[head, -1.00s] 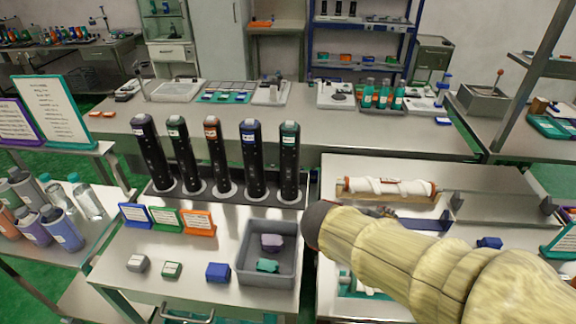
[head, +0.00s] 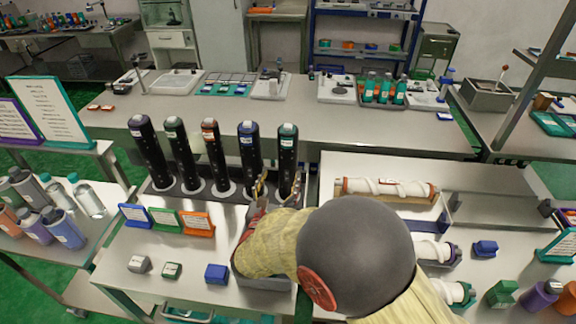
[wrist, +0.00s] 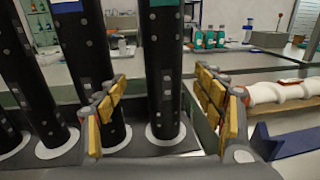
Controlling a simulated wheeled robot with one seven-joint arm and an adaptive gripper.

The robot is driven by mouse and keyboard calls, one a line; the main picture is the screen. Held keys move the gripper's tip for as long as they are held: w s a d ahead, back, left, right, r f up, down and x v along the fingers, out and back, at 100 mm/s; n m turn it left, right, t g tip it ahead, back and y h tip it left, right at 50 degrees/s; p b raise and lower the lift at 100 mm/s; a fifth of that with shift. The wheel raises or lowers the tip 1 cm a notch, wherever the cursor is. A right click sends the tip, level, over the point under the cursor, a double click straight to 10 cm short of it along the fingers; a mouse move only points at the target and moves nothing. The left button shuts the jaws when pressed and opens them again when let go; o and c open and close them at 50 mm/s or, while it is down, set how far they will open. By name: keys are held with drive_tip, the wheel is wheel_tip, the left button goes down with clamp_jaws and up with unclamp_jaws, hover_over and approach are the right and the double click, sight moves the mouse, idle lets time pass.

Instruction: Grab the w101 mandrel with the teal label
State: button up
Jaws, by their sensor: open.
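The mandrel with the teal label (head: 288,150) is a tall black cylinder at the right end of a row of similar mandrels. It stands upright on a pale round seat in the dark rack. In the wrist view the teal-label mandrel (wrist: 164,75) shows between the two finger lines, its label cut by the top edge. My gripper (head: 279,184) is open and empty in front of the rack's right end. In the wrist view my gripper (wrist: 160,82) has its padded fingers spread on either side of this mandrel, with no contact visible.
The blue-label mandrel (head: 250,145) stands close on the left; in the wrist view it (wrist: 85,60) shows behind the left finger. A grey bin (head: 262,284) is partly hidden under my arm. A white-wrapped roll (head: 390,188) lies on the right bench.

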sight(285, 167)
drive_tip(key=x, duration=0.2)
drive_tip(key=b+x, duration=0.1)
drive_tip(key=x, duration=0.1)
drive_tip(key=r+b+x, duration=0.1)
drive_tip(key=shift+w+d, duration=0.3)
drive_tip(key=shift+d, duration=0.1)
drive_tip(key=shift+c, duration=1.3)
drive_tip(key=c, duration=1.4)
drive_tip(key=shift+c, duration=0.4)
drive_tip(key=shift+r, duration=0.1)
